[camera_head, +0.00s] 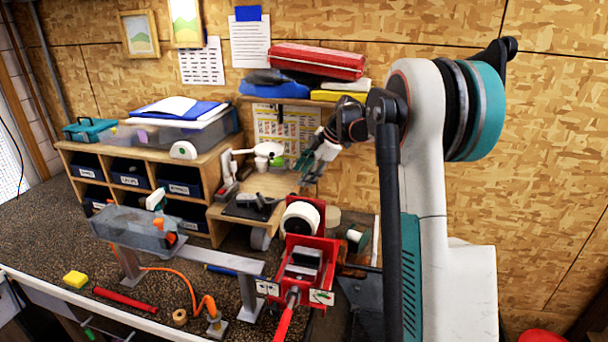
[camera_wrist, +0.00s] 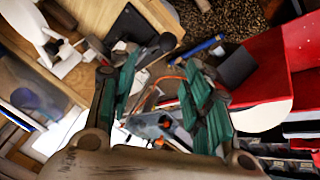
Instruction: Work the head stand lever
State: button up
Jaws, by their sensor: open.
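A red stand (camera_head: 325,262) with picture labels on its front sits at the bench's front edge in the head view. A red lever handle (camera_head: 286,318) slopes down toward the camera from its front. A white roll-like disc (camera_head: 300,219) sits at its back. In the wrist view the red stand (camera_wrist: 268,80) is at the right; I cannot make out the lever there. My gripper (camera_head: 311,170) hangs above and behind the stand, apart from it. In the wrist view my gripper (camera_wrist: 160,78) has its teal fingers spread with nothing held between them.
A wooden cubby shelf (camera_head: 130,160) with dark bins stands at the back left. A small wooden shelf (camera_head: 265,185) with a white device is below my gripper.

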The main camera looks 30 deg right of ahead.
jog(key=shift+r, duration=0.15)
jog(key=c, duration=0.4)
jog(key=w+a+r+m+p, duration=0.1)
jog(key=r+p, duration=0.1)
jog(key=w+a+r+m+p, duration=0.1)
jog(key=a+r+m+p, duration=0.1)
jog(key=w+a+r+m+p, duration=0.1)
jog(key=r+p, duration=0.1)
jog(key=shift+a+m+g+h+p, duration=0.2)
jog(key=shift+m+g+h+p, duration=0.1)
jog(key=shift+g, duration=0.1)
grip_shut()
notch_tip(320, 180, down, 12)
jog(key=w+p, duration=0.1)
jog(key=shift+w+a, duration=0.25)
jog(key=shift+w, duration=0.15)
jog(key=shift+d+r, duration=0.1)
jog(key=shift+r, duration=0.05)
